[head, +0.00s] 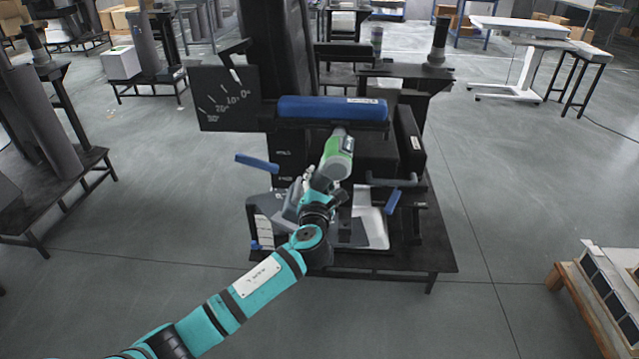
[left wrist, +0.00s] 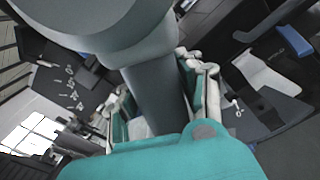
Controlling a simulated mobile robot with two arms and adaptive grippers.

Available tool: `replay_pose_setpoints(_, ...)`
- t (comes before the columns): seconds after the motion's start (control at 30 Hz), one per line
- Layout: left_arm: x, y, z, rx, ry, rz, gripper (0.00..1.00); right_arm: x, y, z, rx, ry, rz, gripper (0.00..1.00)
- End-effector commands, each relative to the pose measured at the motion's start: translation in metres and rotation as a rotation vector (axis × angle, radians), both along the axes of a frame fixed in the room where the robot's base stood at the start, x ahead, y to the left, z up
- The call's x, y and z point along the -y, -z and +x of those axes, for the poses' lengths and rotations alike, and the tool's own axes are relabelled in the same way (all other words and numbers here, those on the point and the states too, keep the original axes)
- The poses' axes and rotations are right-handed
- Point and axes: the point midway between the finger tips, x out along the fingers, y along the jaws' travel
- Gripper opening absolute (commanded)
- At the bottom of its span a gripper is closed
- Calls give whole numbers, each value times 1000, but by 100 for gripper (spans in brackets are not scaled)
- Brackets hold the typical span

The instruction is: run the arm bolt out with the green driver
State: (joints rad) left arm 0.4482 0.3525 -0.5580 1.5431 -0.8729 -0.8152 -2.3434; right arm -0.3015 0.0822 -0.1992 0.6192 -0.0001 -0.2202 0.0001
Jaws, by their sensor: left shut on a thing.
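The green driver (head: 338,158) is in my left gripper (head: 318,192) at the middle of the head view, in front of the black lift-column assembly (head: 362,152). Its far end reaches up to just below the blue padded bar (head: 332,109). In the left wrist view my left gripper (left wrist: 165,105) has its fingers on either side of a grey cylindrical part of the driver (left wrist: 152,80), which fills the upper middle. I cannot make out the arm bolt, or whether the driver touches it. My right gripper is in neither view.
A black plate with angle marks (head: 223,98) stands left of the bar. Blue-handled levers stick out at left (head: 257,162) and right (head: 393,202). The assembly stands on a dark bench (head: 437,250). Open floor lies right; a wooden pallet (head: 575,300) is at lower right.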

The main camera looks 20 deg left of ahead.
Motion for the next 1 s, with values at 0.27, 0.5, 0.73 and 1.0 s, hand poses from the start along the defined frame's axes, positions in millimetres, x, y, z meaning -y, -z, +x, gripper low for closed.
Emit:
replay_pose_setpoints(0.27,0,-4,1,7,2,1,0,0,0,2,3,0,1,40)
replay_pose_setpoints(0.5,0,-4,1,7,2,1,0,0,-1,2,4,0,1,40)
replay_pose_setpoints(0.73,0,-5,1,7,2,1,0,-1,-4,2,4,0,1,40)
replay_pose_setpoints(1.0,0,-6,1,7,1,0,0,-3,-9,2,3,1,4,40)
